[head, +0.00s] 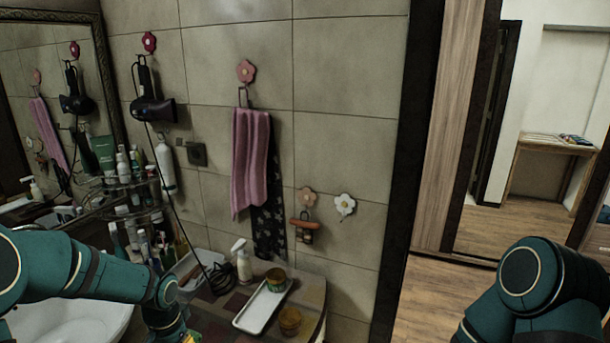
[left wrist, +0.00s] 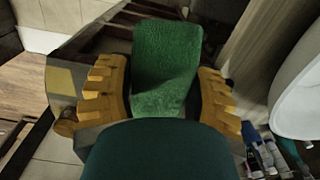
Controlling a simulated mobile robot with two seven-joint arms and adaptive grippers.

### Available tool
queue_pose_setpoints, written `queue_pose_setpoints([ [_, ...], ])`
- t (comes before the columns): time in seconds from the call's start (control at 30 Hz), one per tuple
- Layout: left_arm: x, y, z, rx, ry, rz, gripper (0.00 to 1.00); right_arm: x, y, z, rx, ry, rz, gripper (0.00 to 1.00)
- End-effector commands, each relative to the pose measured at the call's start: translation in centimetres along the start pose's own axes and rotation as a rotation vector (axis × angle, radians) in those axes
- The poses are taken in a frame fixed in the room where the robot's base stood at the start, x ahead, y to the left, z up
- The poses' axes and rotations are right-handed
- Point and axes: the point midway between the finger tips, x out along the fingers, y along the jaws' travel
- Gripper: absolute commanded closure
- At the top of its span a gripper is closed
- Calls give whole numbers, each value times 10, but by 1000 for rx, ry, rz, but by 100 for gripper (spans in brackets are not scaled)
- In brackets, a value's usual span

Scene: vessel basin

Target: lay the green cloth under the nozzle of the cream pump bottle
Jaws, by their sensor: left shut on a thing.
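The cream pump bottle (head: 243,263) stands upright on the counter (head: 213,309) against the tiled wall, its nozzle at the top. My left gripper (head: 188,337) is at the bottom edge of the head view, in front of and left of the bottle, with most of it cut off. In the left wrist view its yellow fingers (left wrist: 160,92) are shut on the green cloth (left wrist: 166,62), which stands out between them. The cloth cannot be made out in the head view. My right arm shows at the lower right, but its gripper is outside the frame.
A dark coiled cord (head: 218,277) lies left of the bottle. The sink (head: 75,322) is at lower left.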

Motion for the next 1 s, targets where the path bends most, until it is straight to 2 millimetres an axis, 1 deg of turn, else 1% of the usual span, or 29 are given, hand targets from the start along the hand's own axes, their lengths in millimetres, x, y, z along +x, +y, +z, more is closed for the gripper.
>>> queue_pose_setpoints([
  [0.03, 4, 15, 0, -16, -2, 1, 69, 0, 0, 0, 0, 1, 0, 53],
  [0.2, 15, 58, 5, -117, -3, 0, 69, 0, 0, 0, 1, 1, 0, 53],
  [0.4, 25, 101, 17, -236, -1, 0, 69, 0, 0, 0, 0, 0, 0, 53],
  [0.53, 31, 124, 28, -306, -3, -1, 69, 0, 0, 0, 0, 0, 0, 53],
  [0.6, 46, 119, 26, -309, 0, 0, 69, 16, 6, 2, -1, -1, 1, 53],
  [0.77, 69, 119, 26, -308, -1, 0, 69, 39, 14, 7, -2, -6, 4, 53],
  [1.0, 107, 119, 26, -307, -1, 0, 69, 78, 28, 15, -3, -13, 10, 53],
])
